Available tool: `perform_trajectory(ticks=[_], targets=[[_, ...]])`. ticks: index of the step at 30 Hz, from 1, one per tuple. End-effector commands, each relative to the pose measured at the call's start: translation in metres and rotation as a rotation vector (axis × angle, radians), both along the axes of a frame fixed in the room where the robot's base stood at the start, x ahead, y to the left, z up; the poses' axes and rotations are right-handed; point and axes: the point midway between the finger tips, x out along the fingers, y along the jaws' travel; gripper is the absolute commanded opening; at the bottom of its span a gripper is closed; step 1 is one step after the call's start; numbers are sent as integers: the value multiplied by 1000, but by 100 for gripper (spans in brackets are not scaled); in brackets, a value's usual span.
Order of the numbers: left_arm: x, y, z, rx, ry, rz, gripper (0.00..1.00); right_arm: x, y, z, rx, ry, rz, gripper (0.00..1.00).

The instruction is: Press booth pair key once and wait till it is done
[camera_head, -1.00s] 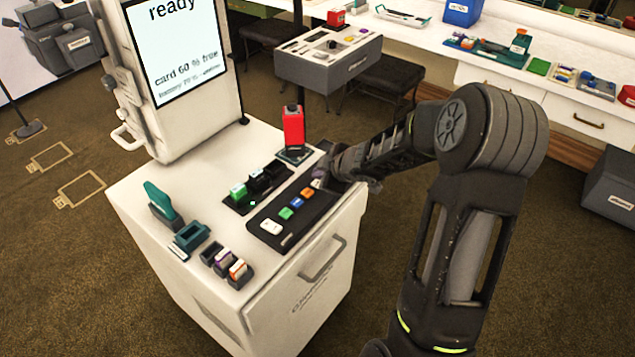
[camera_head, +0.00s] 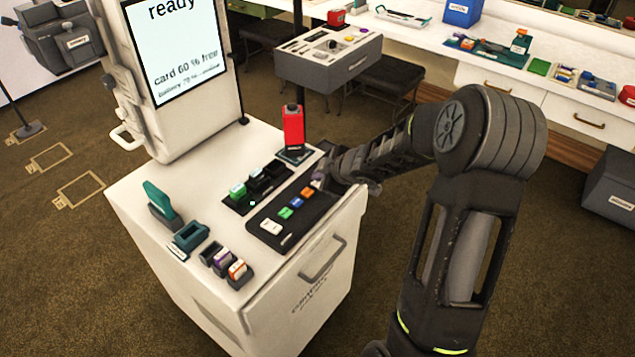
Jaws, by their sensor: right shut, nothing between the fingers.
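A dark key panel (camera_head: 272,240) lies on the white booth cabinet (camera_head: 140,205). It carries a row of keys: a white key (camera_head: 270,227), a green key (camera_head: 285,213), a blue key (camera_head: 297,202), an orange key (camera_head: 307,192) and a purple key (camera_head: 317,183) at the far end. Their labels are too small to read. My right gripper (camera_head: 325,177) is shut and empty at the purple key's end of the row; I cannot tell whether it touches the key. The booth screen (camera_head: 175,45) reads "ready" and "card 60 % free". My left gripper is not in view.
A red bottle-like object (camera_head: 293,125) stands behind the panel. A black tray with green and black blocks (camera_head: 238,193) lies beside it. Teal holders (camera_head: 190,236) and small battery-like pieces (camera_head: 237,270) are at the front left. A grey console (camera_head: 330,65) stands behind.

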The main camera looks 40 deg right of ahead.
Motion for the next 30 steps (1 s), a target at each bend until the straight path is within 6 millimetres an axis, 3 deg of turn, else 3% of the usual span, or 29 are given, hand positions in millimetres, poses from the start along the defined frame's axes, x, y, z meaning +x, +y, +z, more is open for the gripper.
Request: perform_trajectory(ticks=[30], targets=[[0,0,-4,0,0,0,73,0,0,-5,0,1,-1,0]])
